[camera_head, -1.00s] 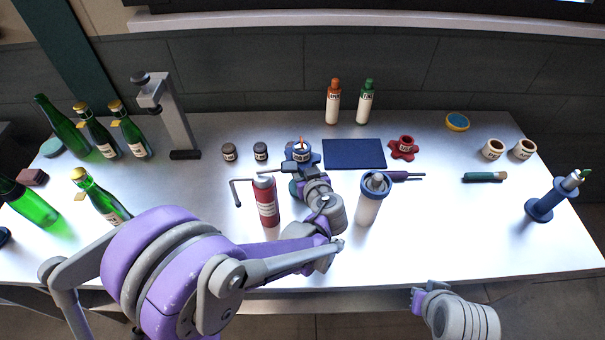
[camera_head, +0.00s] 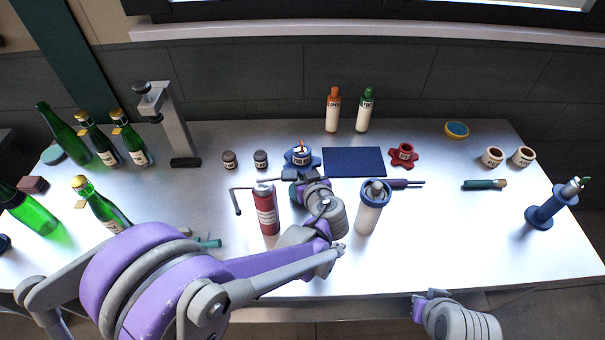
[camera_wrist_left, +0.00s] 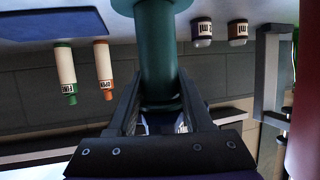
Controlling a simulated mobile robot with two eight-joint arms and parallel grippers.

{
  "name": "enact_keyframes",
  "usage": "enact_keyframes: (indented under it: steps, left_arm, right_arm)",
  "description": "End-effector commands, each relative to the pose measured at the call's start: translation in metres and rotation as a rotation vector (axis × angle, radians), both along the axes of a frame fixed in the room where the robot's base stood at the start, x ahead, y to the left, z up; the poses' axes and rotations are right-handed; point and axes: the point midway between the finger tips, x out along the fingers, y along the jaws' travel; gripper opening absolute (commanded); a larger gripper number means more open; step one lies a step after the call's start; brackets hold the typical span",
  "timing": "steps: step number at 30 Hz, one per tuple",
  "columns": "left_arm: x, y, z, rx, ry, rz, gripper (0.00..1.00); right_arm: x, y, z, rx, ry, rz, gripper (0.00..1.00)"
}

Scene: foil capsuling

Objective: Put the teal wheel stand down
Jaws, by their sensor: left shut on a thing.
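The teal wheel stand (camera_wrist_left: 157,50) shows in the left wrist view as an upright teal post between my fingers. My left gripper (camera_wrist_left: 158,100) is shut on this post. In the head view my left gripper (camera_head: 298,192) is over the middle of the table, just in front of a blue stand (camera_head: 302,167). Only a small teal part of the wheel stand (camera_head: 293,192) shows there, and the arm hides the rest. I cannot tell whether its base touches the table. My right gripper (camera_head: 428,298) is low at the table's front edge, and its fingers are unclear.
A red canister (camera_head: 266,212) is close left of the left gripper, and a blue-lidded bottle (camera_head: 369,212) close right. A dark blue mat (camera_head: 354,162) and a red stand (camera_head: 403,154) lie behind. A teal item (camera_head: 208,243) lies by my left arm. The right front table is clear.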

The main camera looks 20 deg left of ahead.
Motion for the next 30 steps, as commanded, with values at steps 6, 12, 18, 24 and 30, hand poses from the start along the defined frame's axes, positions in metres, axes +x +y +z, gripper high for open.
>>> enact_keyframes:
  steps: [6, 12, 18, 24, 30]
  left_arm:
    - [-0.003, -0.003, 0.017, 0.001, 0.000, -0.003, 0.00]
    - [-0.025, -0.016, 0.016, 0.000, 0.000, -0.004, 0.00]
    - [-0.060, -0.038, 0.015, 0.001, 0.001, -0.007, 0.00]
    - [-0.106, -0.066, 0.015, 0.001, 0.001, -0.008, 0.00]
    - [-0.137, -0.084, 0.016, 0.000, -0.001, -0.005, 0.00]
  right_arm:
    - [0.001, 0.000, 0.002, 0.000, -0.002, 0.000, 0.00]
    - [-0.001, 0.000, -0.002, 0.000, 0.001, 0.000, 0.00]
    - [-0.003, 0.000, -0.008, 0.000, 0.005, 0.000, 0.00]
    - [-0.005, 0.000, -0.015, 0.000, 0.009, 0.000, 0.00]
    - [-0.006, 0.000, -0.020, 0.000, 0.012, 0.000, 0.00]
